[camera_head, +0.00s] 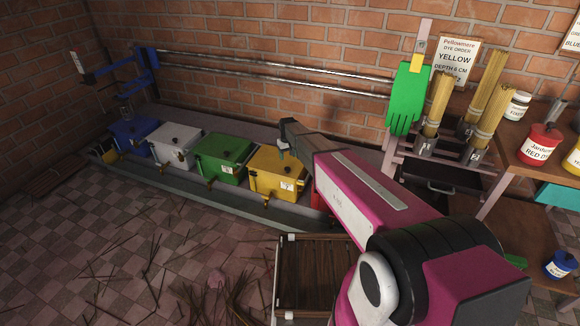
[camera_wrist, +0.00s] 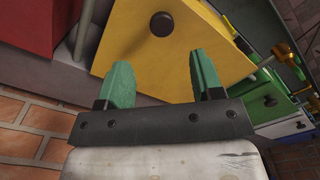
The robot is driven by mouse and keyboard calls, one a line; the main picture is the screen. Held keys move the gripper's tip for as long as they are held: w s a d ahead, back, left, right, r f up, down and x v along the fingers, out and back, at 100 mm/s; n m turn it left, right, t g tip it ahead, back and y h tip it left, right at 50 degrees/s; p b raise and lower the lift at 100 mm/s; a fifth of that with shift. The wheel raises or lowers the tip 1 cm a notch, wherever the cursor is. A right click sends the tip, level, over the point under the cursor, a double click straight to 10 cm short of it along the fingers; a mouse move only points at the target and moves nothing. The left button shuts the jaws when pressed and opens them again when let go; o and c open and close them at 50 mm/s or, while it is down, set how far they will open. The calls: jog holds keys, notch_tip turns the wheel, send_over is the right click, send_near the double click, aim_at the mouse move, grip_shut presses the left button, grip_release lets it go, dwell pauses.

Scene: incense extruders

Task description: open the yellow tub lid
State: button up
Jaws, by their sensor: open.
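The yellow tub (camera_head: 270,184) stands in the row of tubs by the brick wall, right of the green tub. Its yellow lid (camera_head: 265,160) lies closed on top. In the wrist view the lid (camera_wrist: 185,60) fills the top middle, with a dark round knob (camera_wrist: 163,24) on it. My gripper (camera_wrist: 162,80) is open, its two green fingers apart over the lid. The knob is beyond the fingertips, roughly between their lines, and not held. In the head view my gripper (camera_head: 284,150) is at the lid's far right part, where my arm hides some of the tub.
Green (camera_head: 222,158), white (camera_head: 177,147) and blue (camera_head: 133,136) tubs stand to the left; a red tub (camera_head: 320,198) is mostly hidden on the right. Metal rails (camera_head: 270,70) run along the wall behind. A dark slatted rack (camera_head: 315,272) stands in front, with loose sticks on the floor.

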aim_at(287, 168)
notch_tip(287, 168, down, 8)
jog(key=shift+a+f, duration=0.1)
dwell(0.4)
grip_shut()
